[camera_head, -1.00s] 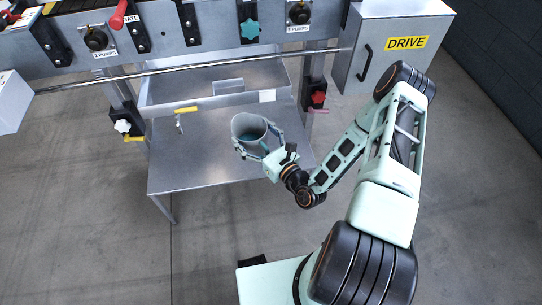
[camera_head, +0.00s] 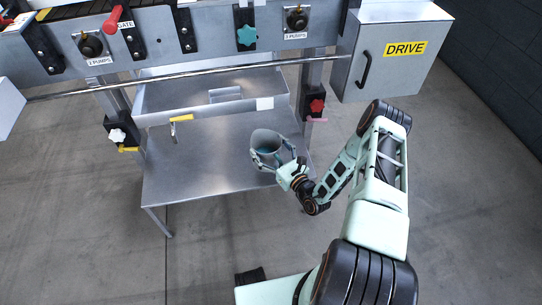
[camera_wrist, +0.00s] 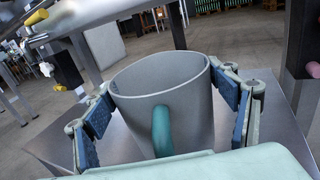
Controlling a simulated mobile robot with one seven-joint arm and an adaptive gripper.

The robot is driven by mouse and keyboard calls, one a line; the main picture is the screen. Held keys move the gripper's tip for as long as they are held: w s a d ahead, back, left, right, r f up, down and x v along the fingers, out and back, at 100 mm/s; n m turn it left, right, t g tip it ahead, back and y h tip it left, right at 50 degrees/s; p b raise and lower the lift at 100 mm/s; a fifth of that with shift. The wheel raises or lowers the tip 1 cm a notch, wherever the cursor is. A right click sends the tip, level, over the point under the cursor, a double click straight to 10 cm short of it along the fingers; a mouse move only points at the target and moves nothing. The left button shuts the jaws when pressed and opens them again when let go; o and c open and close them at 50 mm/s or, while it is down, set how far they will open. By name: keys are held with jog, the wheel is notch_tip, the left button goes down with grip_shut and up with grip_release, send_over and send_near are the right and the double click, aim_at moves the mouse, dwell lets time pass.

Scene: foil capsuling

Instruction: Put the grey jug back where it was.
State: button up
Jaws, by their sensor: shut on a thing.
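The grey jug (camera_head: 266,140) is upright, near the right side of the low metal shelf (camera_head: 195,165) in the head view. My gripper (camera_head: 268,159) is shut around the jug's sides. In the wrist view the jug (camera_wrist: 185,90) stands between the blue pads of my gripper (camera_wrist: 168,110), and its teal handle (camera_wrist: 162,130) faces the camera. The jug looks empty inside as far as its rim shows. I cannot tell whether its base touches the shelf.
A metal tray (camera_head: 165,97) with a yellow-handled valve (camera_head: 181,119) hangs above the back of the shelf. A post with a red knob (camera_head: 316,105) stands right of the jug. The shelf's left half is clear.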

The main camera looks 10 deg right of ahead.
aim_at(263, 143)
jog(key=shift+w+d+f, duration=0.3)
jog(key=shift+f, duration=0.2)
jog(key=shift+w+d+f, duration=0.25)
jog(key=shift+f, duration=0.25)
jog(key=shift+w+d+f+b, duration=0.15)
jog(key=shift+f+b, duration=0.6)
jog(key=shift+f, duration=0.85)
jog(key=shift+f+b, duration=0.3)
jog(key=o, duration=1.9)
jog(key=shift+r, duration=0.15)
